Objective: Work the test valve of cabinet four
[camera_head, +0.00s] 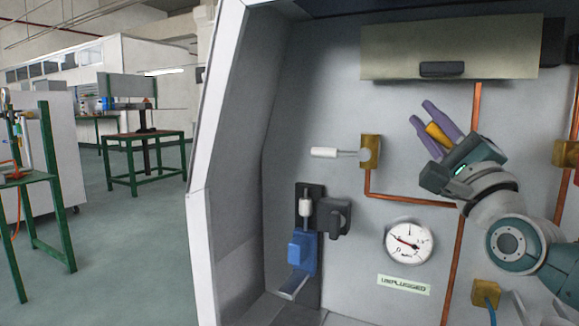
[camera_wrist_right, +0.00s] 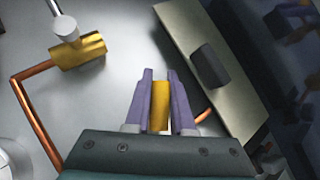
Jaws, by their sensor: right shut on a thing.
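My right gripper (camera_head: 437,122) reaches in from the right in front of the cabinet's grey back panel. Its purple fingers are closed on the two sides of a brass-coloured piece (camera_head: 438,134). The wrist view shows the same piece (camera_wrist_right: 160,106) between the fingers. Whether it is fixed to the copper pipe (camera_head: 477,105) behind cannot be told. A brass valve (camera_head: 370,152) with a white lever (camera_head: 325,152) pointing left sits to the gripper's left, apart from it. It also shows at upper left in the wrist view (camera_wrist_right: 78,52). My left gripper is not in view.
A round gauge (camera_head: 409,243) and an "UNPLUGGED" label (camera_head: 404,285) are below the gripper. A blue-and-black fitting (camera_head: 302,250) is at lower left. A beige box (camera_head: 450,52) with a dark handle (camera_head: 442,69) is above. The cabinet's left wall (camera_head: 237,150) bounds the space.

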